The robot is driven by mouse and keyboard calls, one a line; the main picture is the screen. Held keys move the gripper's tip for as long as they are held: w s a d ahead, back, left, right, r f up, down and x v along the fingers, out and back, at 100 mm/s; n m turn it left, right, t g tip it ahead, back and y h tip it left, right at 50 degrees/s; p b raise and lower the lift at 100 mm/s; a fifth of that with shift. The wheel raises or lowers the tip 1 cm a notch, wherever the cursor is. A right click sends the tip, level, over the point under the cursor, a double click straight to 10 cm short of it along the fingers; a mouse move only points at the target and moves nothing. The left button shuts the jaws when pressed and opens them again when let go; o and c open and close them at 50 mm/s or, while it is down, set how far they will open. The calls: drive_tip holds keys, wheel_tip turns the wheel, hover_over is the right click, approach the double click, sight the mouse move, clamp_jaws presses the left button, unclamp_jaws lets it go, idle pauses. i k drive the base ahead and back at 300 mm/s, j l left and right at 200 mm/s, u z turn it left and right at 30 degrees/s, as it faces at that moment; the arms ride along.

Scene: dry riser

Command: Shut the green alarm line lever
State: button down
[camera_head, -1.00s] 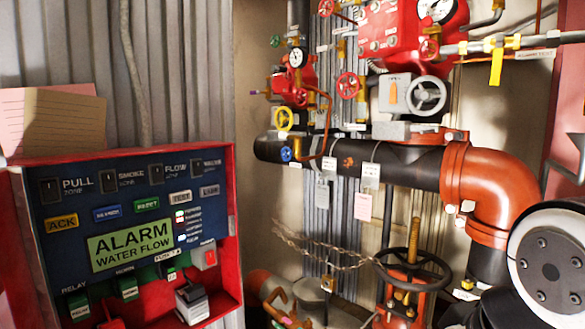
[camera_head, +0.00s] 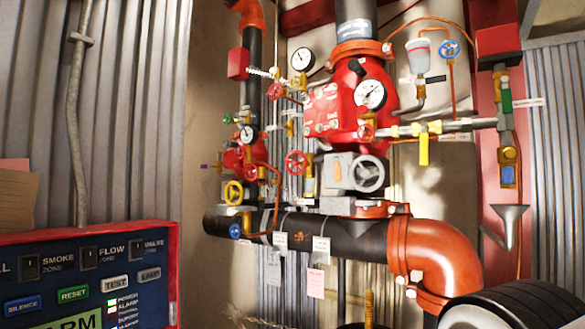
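A green lever (camera_head: 506,101) sits on the vertical brass and grey line at the upper right, in front of a red panel. Its handle hangs roughly upright, along the line. A small white label (camera_head: 529,103) sticks out to its right; its text is too small to read. A smaller green part (camera_head: 228,118) shows by the small gauge at the left; I cannot tell if it is a lever. My gripper is not in view. Only a rounded black and white part of my arm (camera_head: 510,305) shows at the bottom right, well below the green lever.
A yellow lever (camera_head: 423,149) hangs from the horizontal pipe, and a blue lever (camera_head: 508,174) sits below the green one. A grey funnel (camera_head: 508,222) stands lower. The orange elbow (camera_head: 432,252) bulges forward. The alarm panel (camera_head: 85,275) is at the lower left.

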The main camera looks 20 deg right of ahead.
sight(506, 97)
drive_tip(key=z, duration=1)
